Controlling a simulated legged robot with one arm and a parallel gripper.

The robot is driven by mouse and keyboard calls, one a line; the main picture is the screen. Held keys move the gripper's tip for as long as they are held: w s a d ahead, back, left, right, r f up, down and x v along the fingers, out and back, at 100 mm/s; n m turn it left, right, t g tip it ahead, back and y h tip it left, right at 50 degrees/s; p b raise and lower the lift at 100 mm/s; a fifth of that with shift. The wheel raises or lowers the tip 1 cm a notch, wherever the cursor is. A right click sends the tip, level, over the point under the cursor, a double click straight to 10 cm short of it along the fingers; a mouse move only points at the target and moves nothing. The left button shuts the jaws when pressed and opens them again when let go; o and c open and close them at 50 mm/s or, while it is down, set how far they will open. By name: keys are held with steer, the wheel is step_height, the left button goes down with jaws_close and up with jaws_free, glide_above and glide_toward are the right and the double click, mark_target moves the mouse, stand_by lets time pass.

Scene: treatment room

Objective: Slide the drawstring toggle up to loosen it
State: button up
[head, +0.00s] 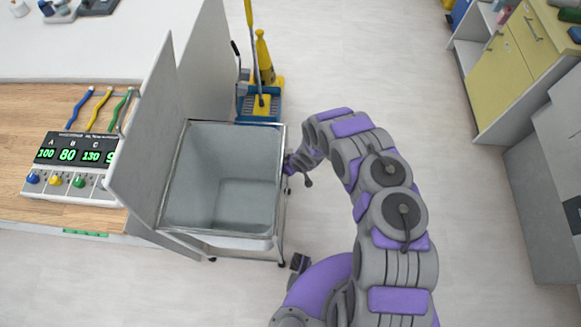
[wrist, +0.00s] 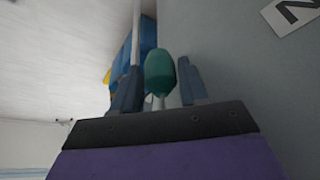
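The drawstring toggle is a teal, barrel-shaped piece (wrist: 160,72) in the middle of the wrist view, with pale cord below it. My gripper (wrist: 158,80) has one blue-grey finger on each side of the toggle, very close to it. I cannot tell whether both fingers press on it. In the head view my gripper (head: 288,166) is at the right side of a grey, open-topped bin on a wheeled frame (head: 178,190). The toggle is not discernible there. The bin looks empty inside.
A wooden counter with a numbered display unit (head: 75,160) is at the left, beside upright grey panels (head: 140,130). A blue and yellow mop bucket (head: 258,104) stands behind the bin. Yellow and grey cabinets (head: 505,70) line the right. The floor between is clear.

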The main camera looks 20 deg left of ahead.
steer(key=shift+o, duration=1.2)
steer(key=p+v, duration=0.3)
steer(key=v, duration=1.4)
steer(key=shift+p, duration=0.3)
steer(key=shift+a+r, duration=0.1)
step_height(320, 180, down, 13)
steer(key=s+n+y+b, duration=0.2)
steer(key=s+y+b, duration=0.1)
steer(key=y+b, duration=0.45)
steer(key=s+d+f+m+t+y+b, duration=0.1)
steer(key=s+d+f+t+y+b, duration=0.15)
steer(key=d+b, duration=0.2)
steer(key=s+d+f+m+t+y+b, duration=0.1)
steer(key=d+t+b, duration=0.25)
steer(key=d, duration=0.25)
steer(key=shift+t, duration=0.4)
steer(key=p+x, duration=0.1)
steer(key=x, duration=1)
steer(key=p+x, duration=0.1)
steer(key=x, duration=0.5)
steer(key=shift+a+r+p, duration=0.1)
steer(key=shift+r+p, duration=0.15)
steer(key=shift+p, duration=0.1)
